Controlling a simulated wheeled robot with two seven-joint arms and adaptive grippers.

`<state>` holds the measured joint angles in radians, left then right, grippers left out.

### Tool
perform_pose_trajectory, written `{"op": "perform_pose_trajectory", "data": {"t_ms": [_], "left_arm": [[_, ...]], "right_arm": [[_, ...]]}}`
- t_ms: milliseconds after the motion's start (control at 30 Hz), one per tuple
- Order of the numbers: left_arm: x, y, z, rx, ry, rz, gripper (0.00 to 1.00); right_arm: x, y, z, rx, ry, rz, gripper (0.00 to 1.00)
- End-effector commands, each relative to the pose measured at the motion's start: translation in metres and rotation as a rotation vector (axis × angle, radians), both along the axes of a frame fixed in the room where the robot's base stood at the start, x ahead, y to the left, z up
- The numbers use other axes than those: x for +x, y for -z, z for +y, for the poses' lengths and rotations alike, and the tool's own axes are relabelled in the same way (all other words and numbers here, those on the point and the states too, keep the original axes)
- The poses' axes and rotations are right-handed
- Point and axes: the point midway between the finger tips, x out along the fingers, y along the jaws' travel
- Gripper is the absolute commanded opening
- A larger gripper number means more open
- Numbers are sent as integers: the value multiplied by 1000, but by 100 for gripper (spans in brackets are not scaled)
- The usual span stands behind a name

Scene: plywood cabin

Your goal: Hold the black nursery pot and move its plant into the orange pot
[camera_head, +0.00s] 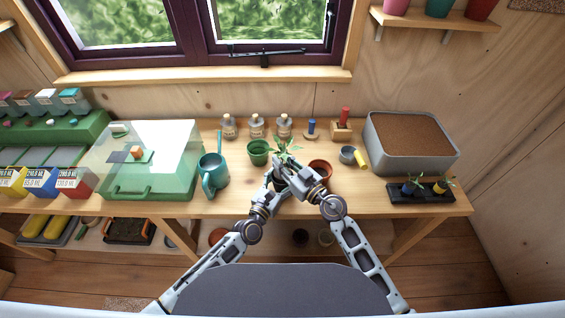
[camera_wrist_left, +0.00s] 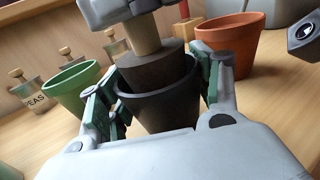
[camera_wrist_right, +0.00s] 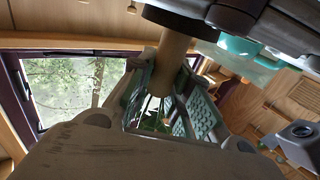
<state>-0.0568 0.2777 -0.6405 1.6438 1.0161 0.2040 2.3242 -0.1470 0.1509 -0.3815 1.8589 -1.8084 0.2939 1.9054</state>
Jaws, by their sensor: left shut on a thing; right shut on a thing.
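The black nursery pot (camera_wrist_left: 160,105) is between the fingers of my left gripper (camera_wrist_left: 155,105), which is shut on it and holds it upright. The plant's dark root ball (camera_wrist_left: 150,66) stands partly above the pot's rim, its lower part still inside. A tan stem piece (camera_wrist_right: 172,60) rises from it. My right gripper (camera_wrist_right: 165,95) is shut on this stem piece, with green leaves (camera_wrist_right: 152,122) beyond. The leaves also show in the head view (camera_head: 288,146), above both grippers. The orange pot (camera_head: 320,169) stands just right of the grippers; it also shows in the left wrist view (camera_wrist_left: 230,42).
A green pot (camera_head: 258,153) stands behind and left of the grippers, a teal watering can (camera_head: 213,176) further left. Corked bottles (camera_head: 256,127) line the back.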

Motion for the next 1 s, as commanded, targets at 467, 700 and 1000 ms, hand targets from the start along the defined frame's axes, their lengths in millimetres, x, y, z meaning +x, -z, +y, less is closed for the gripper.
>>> {"op": "perform_pose_trajectory", "data": {"t_ms": [467, 700, 1000], "left_arm": [[0, 0, 0, 0, 0, 0, 21], [0, 0, 0, 0, 0, 0, 21], [0, 0, 0, 0, 0, 0, 72]], "right_arm": [[0, -27, 1, 5, 1, -3, 0], [0, -40, 0, 1, 0, -1, 0], [0, -40, 0, 1, 0, -1, 0]]}}
